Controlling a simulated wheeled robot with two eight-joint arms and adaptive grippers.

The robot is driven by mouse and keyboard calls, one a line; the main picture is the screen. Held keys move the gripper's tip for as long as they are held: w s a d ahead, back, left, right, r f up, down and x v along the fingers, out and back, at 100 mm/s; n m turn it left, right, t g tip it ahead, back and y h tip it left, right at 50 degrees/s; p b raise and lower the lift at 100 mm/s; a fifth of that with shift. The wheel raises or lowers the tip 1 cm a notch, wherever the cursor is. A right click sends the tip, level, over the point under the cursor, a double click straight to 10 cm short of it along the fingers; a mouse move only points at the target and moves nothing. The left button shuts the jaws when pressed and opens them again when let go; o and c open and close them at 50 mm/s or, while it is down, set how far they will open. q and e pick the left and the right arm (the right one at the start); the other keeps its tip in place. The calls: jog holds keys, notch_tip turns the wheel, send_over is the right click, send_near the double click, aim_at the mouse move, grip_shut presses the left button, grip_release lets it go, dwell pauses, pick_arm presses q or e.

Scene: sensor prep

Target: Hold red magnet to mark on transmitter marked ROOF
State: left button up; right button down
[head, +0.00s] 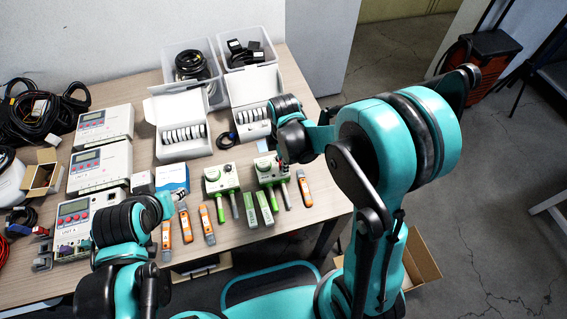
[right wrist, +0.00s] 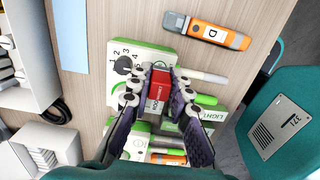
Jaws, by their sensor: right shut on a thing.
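My right gripper (right wrist: 161,72) is shut on a red block lettered MAGNET (right wrist: 157,95), the red magnet. It holds the magnet over the edge of a white-and-green transmitter (right wrist: 140,52) with a numbered dial; whether they touch I cannot tell. In the head view this transmitter (head: 270,176) is the right one of two, partly under my right gripper (head: 283,158). The other transmitter (head: 219,179) stands to its left. I cannot read ROOF on either, and the mark is not clear. My left gripper (head: 166,207) is at the table's front left; its fingers are not clear.
Green light sensors (head: 250,210) and orange-grey pens (head: 304,188) lie around the transmitters. White open boxes (head: 180,150) and clear bins (head: 250,50) stand behind. Grey units (head: 103,125) and cables (head: 40,110) fill the left. The table's right edge is close.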

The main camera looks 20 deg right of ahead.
jog(key=shift+r+p, duration=2)
jog(key=shift+r, duration=0.9)
